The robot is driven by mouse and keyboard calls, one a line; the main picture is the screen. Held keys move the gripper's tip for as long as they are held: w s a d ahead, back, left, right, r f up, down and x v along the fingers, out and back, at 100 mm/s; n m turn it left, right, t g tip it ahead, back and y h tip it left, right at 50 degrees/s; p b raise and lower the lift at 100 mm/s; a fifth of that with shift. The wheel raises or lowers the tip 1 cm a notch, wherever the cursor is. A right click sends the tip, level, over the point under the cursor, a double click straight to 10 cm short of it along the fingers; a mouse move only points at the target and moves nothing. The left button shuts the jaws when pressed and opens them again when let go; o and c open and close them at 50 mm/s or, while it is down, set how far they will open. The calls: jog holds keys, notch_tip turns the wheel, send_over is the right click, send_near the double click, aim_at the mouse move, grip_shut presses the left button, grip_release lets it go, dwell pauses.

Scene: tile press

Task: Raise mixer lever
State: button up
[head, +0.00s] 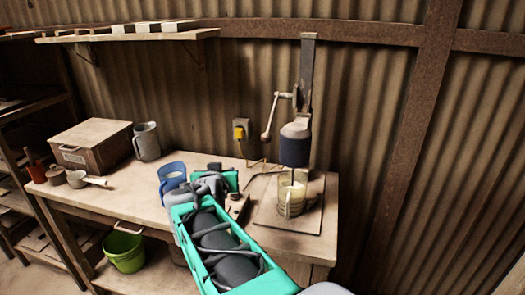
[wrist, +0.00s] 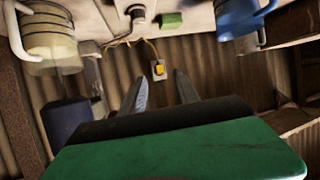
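The mixer (head: 295,148) stands against the corrugated wall, with a dark blue and grey motor head on a metal column. Its lever (head: 271,117) sticks out left from the column, and its handle slants down and left. A translucent ribbed jug (head: 292,193) stands under the head. My gripper (wrist: 160,92) is open and empty, its two fingers apart and pointing toward the wall. In the head view my arm reaches over the bench, left of and below the mixer. The mixer head (wrist: 70,122) and the jug (wrist: 48,38) show at the left of the inverted wrist view. The lever is not clear there.
A yellow switch (head: 240,130) sits on the wall behind my gripper. A blue mug (head: 172,172) stands left of my arm. A grey mug (head: 147,141) and a wooden box (head: 92,143) are farther left. A shelf (head: 130,36) hangs above.

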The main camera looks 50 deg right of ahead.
aim_at(266, 142)
jog(key=s+d+r+m+h, duration=0.1)
jog(key=s+d+h, duration=0.1)
jog(key=d, duration=0.2)
jog(key=s+d+r+m+g+h+b, duration=0.1)
jog(key=d+r+h, duration=0.1)
jog(key=d, duration=0.2)
jog(key=s+d+r+m+h, duration=0.1)
jog(key=s+d+r+h, duration=0.1)
jog(key=d, duration=0.2)
jog(key=shift+s+r, duration=0.2)
jog(key=shift+s, duration=0.15)
jog(key=p+x, duration=0.1)
jog(key=x, duration=0.5)
jog(key=shift+w+d+r, duration=0.15)
jog(key=shift+d, duration=0.1)
jog(key=shift+w+d, duration=0.2)
jog(key=shift+d, duration=0.05)
grip_shut()
